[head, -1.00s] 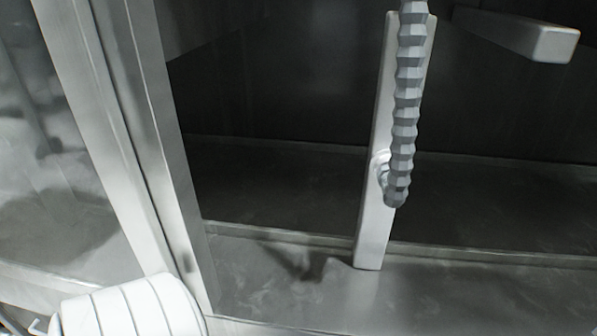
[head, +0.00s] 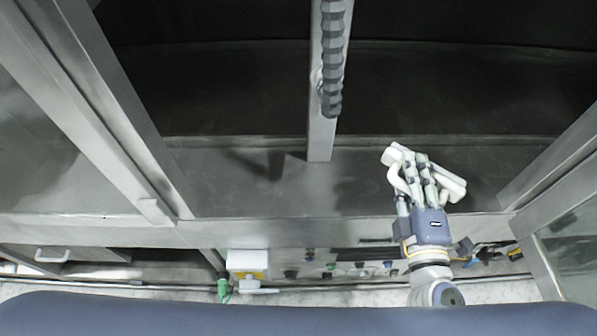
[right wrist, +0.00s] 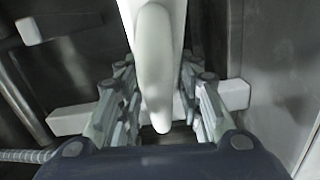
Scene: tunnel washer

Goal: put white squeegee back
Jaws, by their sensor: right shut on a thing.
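The white squeegee (head: 454,184) is in my right gripper (head: 413,166), in front of the dark opening and right of the hanging grey handle. Its pale bar slants down to the right behind the fingers. In the right wrist view, a smooth white part of the squeegee (right wrist: 153,60) runs down between the fingers of the right gripper (right wrist: 160,105), and its pale crossbar (right wrist: 72,120) sticks out on both sides. The fingers are shut on the squeegee and hide part of it. My left gripper is in neither view.
A pale upright bar (head: 321,135) with a ribbed grey handle (head: 332,60) stands in the opening. Metal frame posts (head: 100,100) flank it on both sides. A metal ledge (head: 260,185) runs below. A pale block (right wrist: 32,30) shows at the wrist view's upper left.

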